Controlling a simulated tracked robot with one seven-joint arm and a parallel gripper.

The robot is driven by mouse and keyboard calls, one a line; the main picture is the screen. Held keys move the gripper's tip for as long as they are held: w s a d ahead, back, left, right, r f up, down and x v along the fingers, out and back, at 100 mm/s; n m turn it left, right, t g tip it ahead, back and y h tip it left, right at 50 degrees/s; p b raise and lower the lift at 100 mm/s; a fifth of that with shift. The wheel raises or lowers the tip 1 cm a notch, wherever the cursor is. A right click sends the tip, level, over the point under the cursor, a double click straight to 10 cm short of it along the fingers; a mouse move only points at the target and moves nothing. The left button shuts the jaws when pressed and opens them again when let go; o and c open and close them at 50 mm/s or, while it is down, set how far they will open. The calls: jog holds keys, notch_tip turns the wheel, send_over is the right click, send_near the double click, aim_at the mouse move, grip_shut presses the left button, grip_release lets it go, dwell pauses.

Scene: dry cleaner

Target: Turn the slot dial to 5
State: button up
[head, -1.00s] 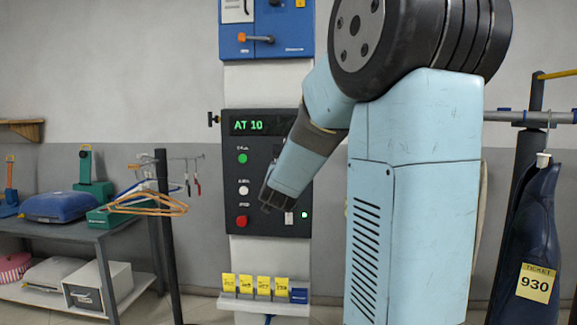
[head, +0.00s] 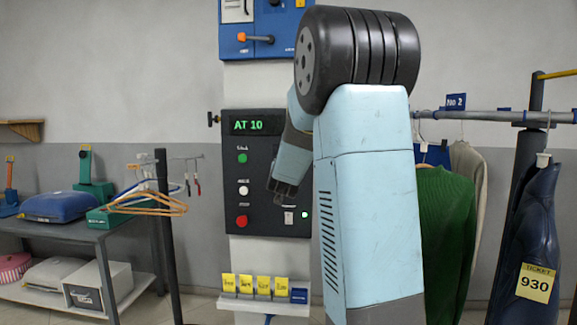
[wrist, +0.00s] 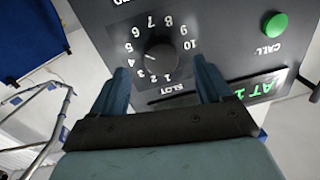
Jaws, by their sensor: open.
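The slot dial (wrist: 161,60) is a round black knob ringed by white numbers 1 to 10. Its white pointer line points left in the wrist view, around the 4 and 5; I cannot tell exactly which. In the head view the dial is hidden behind my arm. The dark control panel (head: 265,145) has a green display (head: 254,126) reading "AT 10". My gripper (wrist: 161,70) is open, its two blue fingers spread to either side of the dial in the picture. I cannot tell whether they touch it. In the head view my gripper (head: 284,195) is low in front of the panel.
The panel carries a green button (head: 242,158), a white button (head: 243,190) and a red button (head: 242,221). A blue box (head: 268,30) hangs above; yellow tickets (head: 262,285) stand on a ledge below. A garment rail (head: 485,116) is at right.

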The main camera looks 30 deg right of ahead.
jog(key=x, duration=0.4)
jog(key=shift+c, duration=0.4)
jog(key=c, duration=1)
jog(key=shift+o, duration=0.2)
jog(key=shift+d+n, duration=0.1)
jog(key=shift+n, duration=0.9)
jog(key=o, duration=1)
jog(key=shift+o, duration=0.2)
jog(key=shift+s, duration=0.1)
jog(key=v, duration=1.3)
jog(key=shift+s+a, duration=0.25)
